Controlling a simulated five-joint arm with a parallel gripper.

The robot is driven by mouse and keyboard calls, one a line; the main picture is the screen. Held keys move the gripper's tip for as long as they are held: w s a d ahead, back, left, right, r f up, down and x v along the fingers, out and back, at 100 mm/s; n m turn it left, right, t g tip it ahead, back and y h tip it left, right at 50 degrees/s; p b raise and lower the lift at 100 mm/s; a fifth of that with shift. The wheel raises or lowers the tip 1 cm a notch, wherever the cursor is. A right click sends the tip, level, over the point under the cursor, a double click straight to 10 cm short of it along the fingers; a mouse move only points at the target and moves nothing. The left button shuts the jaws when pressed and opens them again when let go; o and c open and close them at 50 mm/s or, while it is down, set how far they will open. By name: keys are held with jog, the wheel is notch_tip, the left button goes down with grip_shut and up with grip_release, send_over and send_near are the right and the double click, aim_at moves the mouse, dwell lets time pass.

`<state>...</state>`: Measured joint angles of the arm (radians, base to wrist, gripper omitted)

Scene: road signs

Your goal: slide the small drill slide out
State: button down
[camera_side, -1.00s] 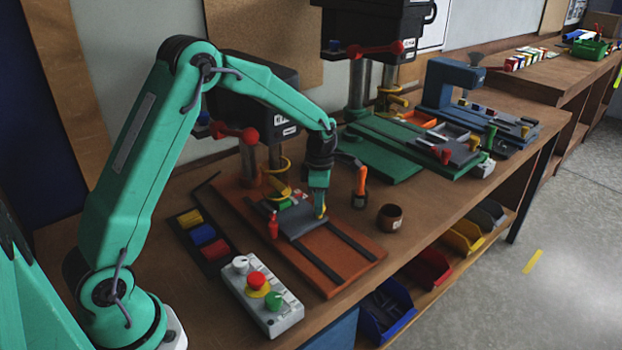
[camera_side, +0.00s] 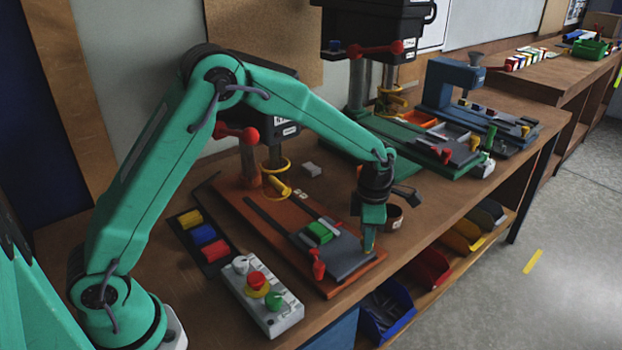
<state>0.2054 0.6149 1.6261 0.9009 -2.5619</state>
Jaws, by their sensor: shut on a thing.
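The small drill slide (camera_side: 346,262) is a dark grey plate on the orange-brown base (camera_side: 375,266) of the small drill. It sits at the front right end of its dark rails, away from under the drill head. A green block (camera_side: 320,232) rests on it, and a red-topped clamp (camera_side: 318,264) stands at its left side. My gripper (camera_side: 368,246) is shut at the slide's right edge, pointing down. The part between my fingertips is mostly hidden by the fingers.
A button box (camera_side: 262,296) and a tray of coloured blocks (camera_side: 204,240) lie to the left. A green-based larger drill (camera_side: 375,150) stands behind. The bench's front edge is near.

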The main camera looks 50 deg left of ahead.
jog(key=shift+d+r, duration=0.15)
jog(key=shift+d, duration=0.2)
jog(key=c, duration=1.1)
grip_release()
jog(key=shift+c, duration=0.2)
jog(key=shift+a, duration=0.1)
jog(key=shift+r, duration=3.85)
